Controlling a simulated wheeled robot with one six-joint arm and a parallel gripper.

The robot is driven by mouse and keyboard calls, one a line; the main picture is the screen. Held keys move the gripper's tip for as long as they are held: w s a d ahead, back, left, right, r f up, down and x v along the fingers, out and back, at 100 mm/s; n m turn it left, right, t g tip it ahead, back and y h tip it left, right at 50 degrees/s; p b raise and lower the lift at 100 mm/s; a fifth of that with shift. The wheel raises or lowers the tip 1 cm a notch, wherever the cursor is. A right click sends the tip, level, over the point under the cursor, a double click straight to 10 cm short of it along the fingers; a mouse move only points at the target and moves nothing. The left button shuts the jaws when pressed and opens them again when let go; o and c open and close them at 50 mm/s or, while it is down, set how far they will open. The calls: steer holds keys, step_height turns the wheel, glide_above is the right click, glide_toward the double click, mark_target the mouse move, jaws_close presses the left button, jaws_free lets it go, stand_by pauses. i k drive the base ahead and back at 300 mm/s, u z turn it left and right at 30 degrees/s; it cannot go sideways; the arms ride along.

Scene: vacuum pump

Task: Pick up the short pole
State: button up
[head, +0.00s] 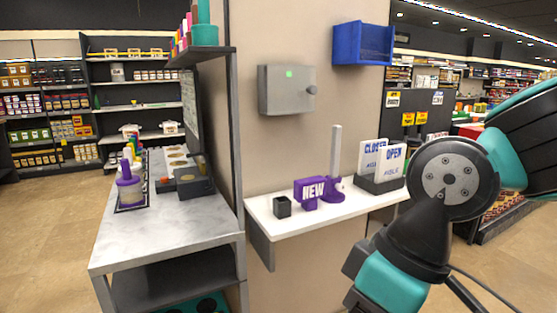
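A slim light-grey pole (336,150) stands upright in a purple base (333,194) on the white wall shelf (282,229). I cannot tell whether it is the short pole; no other pole shows clearly for comparing length. My arm reaches in from the right, in front of the shelf's right side, but my gripper is not in view.
A purple NEW sign (312,193), a small black cup (282,207) and a holder with CLOSED and OPEN cards (392,163) share the shelf. A grey box (284,90) and blue bin (362,44) hang above. A cluttered grey table (165,238) stands left.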

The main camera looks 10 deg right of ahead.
mark_target(336, 138)
steer(key=u, duration=0.25)
steer(key=i, duration=1.35)
steer(key=z, duration=0.45)
